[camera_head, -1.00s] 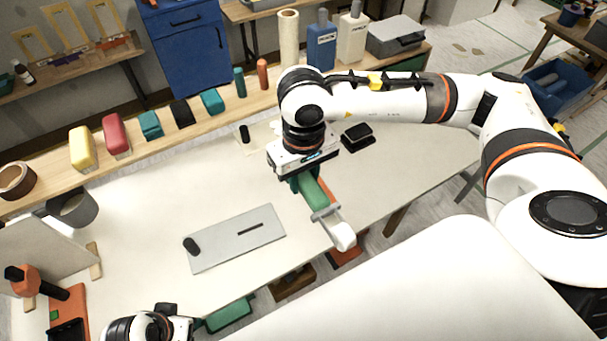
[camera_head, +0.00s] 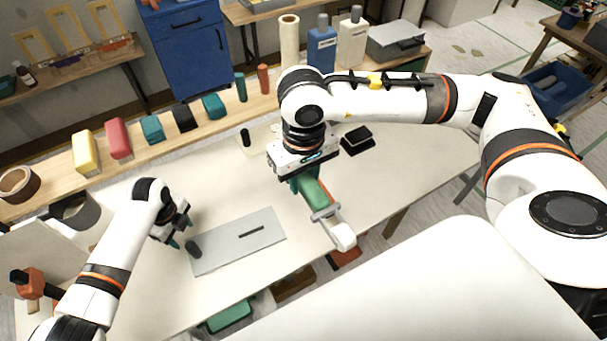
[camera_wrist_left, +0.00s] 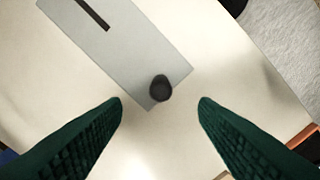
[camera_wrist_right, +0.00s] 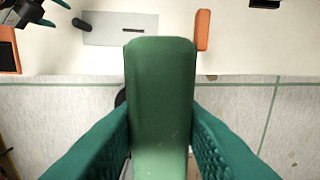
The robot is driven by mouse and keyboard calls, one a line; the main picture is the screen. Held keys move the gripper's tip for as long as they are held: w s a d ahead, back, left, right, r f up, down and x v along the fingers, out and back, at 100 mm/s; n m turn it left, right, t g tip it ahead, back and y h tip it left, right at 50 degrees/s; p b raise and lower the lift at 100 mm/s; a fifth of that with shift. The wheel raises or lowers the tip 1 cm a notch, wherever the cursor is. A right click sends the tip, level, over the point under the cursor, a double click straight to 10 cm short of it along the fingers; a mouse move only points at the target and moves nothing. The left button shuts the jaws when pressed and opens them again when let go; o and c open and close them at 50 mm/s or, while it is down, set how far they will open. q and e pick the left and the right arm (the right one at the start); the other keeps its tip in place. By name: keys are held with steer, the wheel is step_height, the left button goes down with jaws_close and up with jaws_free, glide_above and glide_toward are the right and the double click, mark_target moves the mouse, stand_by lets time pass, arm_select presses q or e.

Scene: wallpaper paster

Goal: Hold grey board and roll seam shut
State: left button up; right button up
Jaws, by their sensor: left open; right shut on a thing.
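The grey board (camera_head: 225,248) lies flat on the pale table, with a dark slot-like strip (camera_head: 251,235) on it and a dark round knob (camera_head: 193,248) at its left end. The knob also shows in the left wrist view (camera_wrist_left: 161,88). My left gripper (camera_head: 182,240) is open and empty, just left of the knob and apart from it. My right gripper (camera_head: 300,180) is shut on the green handle of a seam roller (camera_head: 315,194). The roller's pale wheel (camera_head: 342,236) hangs near the table's front edge, right of the board. The handle fills the right wrist view (camera_wrist_right: 160,110).
A black block (camera_head: 357,138) sits behind my right gripper. A wooden shelf (camera_head: 60,200) along the back holds coloured blocks and bottles. The table between board and shelf is mostly clear.

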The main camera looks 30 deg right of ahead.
mark_target(189, 245)
arm_select(q)
steer(key=shift+a+f, duration=0.1)
steer(key=shift+f, duration=0.4)
arm_select(e)
steer(key=shift+s+f, duration=0.1)
steer(key=shift+f, duration=0.1)
arm_select(q)
step_height(189, 245, down, 11)
steer(key=b, duration=0.9)
steer(key=shift+w, duration=0.1)
arm_select(e)
step_height(189, 245, down, 9)
arm_select(q)
steer(key=shift+r, duration=0.1)
steer(key=shift+c, duration=0.3)
jaws_close()
steer(key=shift+o, duration=0.3)
jaws_free()
steer(key=shift+r, duration=0.1)
arm_select(e)
steer(key=shift+r, duration=0.15)
